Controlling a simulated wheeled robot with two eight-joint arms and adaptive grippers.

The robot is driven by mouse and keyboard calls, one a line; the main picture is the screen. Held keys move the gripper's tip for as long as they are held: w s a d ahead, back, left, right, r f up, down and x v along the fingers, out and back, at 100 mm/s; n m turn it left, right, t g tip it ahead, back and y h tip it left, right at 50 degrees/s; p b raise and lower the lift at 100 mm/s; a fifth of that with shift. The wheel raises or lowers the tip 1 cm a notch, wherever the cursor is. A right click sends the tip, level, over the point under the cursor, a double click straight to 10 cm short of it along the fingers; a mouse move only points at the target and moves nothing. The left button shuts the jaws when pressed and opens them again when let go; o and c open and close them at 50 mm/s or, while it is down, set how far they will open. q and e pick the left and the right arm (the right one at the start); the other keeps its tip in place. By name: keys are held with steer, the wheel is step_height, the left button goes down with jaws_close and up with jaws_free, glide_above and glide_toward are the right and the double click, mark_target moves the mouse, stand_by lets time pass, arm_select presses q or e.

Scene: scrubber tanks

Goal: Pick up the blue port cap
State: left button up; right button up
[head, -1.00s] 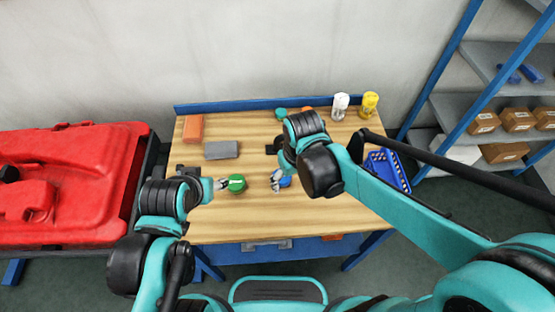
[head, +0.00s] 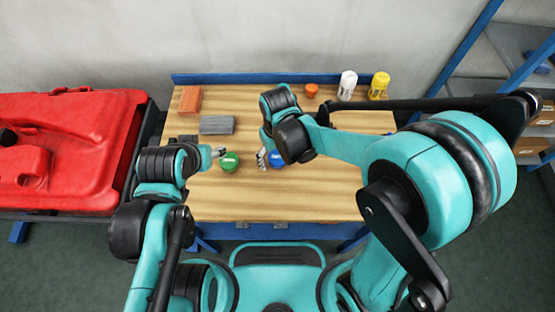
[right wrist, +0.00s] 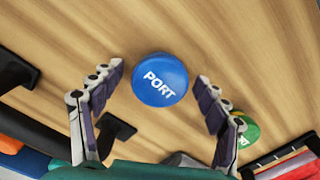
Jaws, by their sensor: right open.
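The blue port cap (head: 277,158) lies on the wooden table, partly hidden by my right gripper in the head view. In the right wrist view the round cap (right wrist: 160,79) shows its white PORT lettering. My right gripper (head: 264,160) is beside it. In the wrist view, my open gripper (right wrist: 160,72) has one finger on each side of the cap, with wood visible between cap and fingers. A green cap (head: 229,161) lies to the left, with my left gripper (head: 219,153) close beside it; its jaw opening is too small to judge.
The table (head: 300,205) also bears an orange block (head: 190,99), a grey block (head: 217,125), an orange cup (head: 311,90), a white bottle (head: 347,85) and a yellow bottle (head: 379,86). A red tank (head: 70,150) stands left. Shelving stands right. The table front is clear.

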steer(key=c, duration=1)
steer(key=shift+c, duration=0.2)
steer(key=shift+r, duration=0.2)
